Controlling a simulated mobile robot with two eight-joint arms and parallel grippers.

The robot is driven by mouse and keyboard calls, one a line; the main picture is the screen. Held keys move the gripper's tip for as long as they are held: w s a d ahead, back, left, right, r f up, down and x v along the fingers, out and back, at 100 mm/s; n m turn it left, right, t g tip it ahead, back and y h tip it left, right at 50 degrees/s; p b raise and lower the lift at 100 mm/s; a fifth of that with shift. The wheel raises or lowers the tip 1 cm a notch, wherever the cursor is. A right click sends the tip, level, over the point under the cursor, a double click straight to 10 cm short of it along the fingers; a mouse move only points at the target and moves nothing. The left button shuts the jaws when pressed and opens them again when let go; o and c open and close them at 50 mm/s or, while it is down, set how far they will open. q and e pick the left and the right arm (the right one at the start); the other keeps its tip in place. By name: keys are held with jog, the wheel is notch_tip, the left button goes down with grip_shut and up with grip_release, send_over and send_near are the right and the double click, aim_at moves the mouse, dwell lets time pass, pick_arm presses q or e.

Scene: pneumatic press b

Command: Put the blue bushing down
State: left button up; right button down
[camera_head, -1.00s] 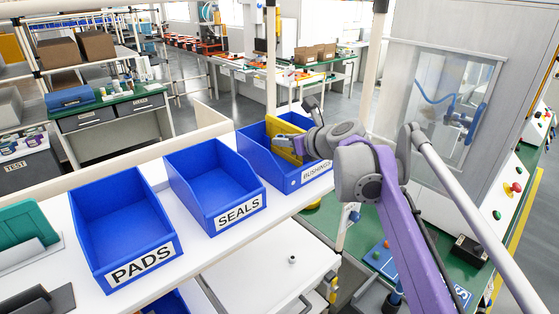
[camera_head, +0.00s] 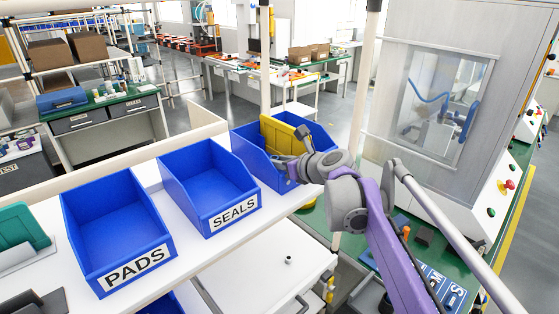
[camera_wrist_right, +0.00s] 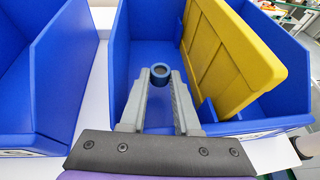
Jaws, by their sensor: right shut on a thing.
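My right gripper (camera_wrist_right: 160,85) is shut on the small blue bushing (camera_wrist_right: 160,73), a short ring held between the fingertips in the right wrist view. The gripper and bushing are above the inside of the blue bin (camera_wrist_right: 125,45). How high they are above its floor I cannot tell. In the head view my right gripper (camera_head: 280,160) is at the front of this bin (camera_head: 248,150), and the arm covers its label. The bushing cannot be made out there. My left gripper is not in view.
A yellow panel (camera_wrist_right: 235,60) stands in the bin, to the right of the gripper in the wrist view. The blue SEALS bin (camera_head: 205,180) and PADS bin (camera_head: 115,225) stand to the left on the white shelf. A glass-fronted machine (camera_head: 430,100) stands to the right.

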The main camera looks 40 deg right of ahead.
jog(key=shift+s+f, duration=0.1)
jog(key=shift+f, duration=0.2)
jog(key=shift+a, duration=0.1)
jog(key=c, duration=0.9)
grip_release()
jog(key=shift+a, duration=0.1)
